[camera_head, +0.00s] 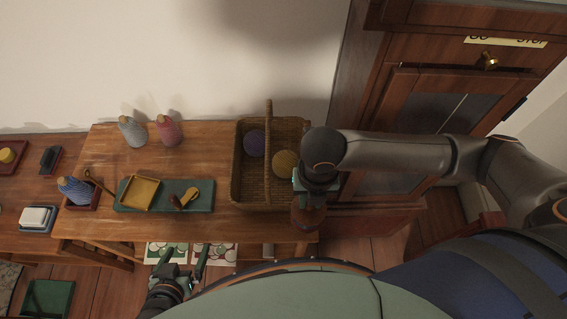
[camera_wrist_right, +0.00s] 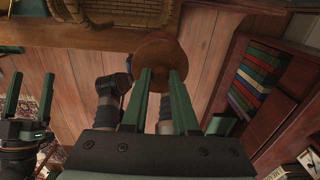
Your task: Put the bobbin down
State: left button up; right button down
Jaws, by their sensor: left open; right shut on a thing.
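My right gripper (camera_head: 308,190) is shut on a brown, round-ended bobbin (camera_head: 307,217), just right of the basket and near the table's right end. In the right wrist view the bobbin's brown disc (camera_wrist_right: 152,58) sits at the fingertips (camera_wrist_right: 162,75), with floorboards behind it. I cannot tell its exact height. My left gripper (camera_head: 184,259) is open and empty, low in front of the table's front edge; it also shows in the right wrist view (camera_wrist_right: 27,112). A grey-blue cone (camera_head: 132,131) and a pink cone (camera_head: 167,130) stand at the table's back.
The wooden table (camera_head: 205,228) holds a handled wicker basket (camera_head: 236,185) with purple and yellow balls. A green mat (camera_head: 205,199) carries a yellow tray (camera_head: 141,192) and a small tool. A blue cone (camera_head: 76,190) stands at the left. The table between cones and basket is clear.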

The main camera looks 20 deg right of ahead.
jog(key=w+a+f, duration=0.2)
jog(key=w+f, duration=0.1)
jog(key=w, duration=0.8)
jog(key=shift+w+f, duration=0.15)
jog(key=shift+f, duration=0.1)
jog(key=shift+d, duration=0.1)
jog(key=shift+f, duration=0.2)
jog(key=c, duration=1)
grip_release()
jog(key=shift+o, duration=0.2)
notch_tip(320, 180, up, 12)
jog(key=p, duration=0.1)
jog(key=shift+r, duration=0.25)
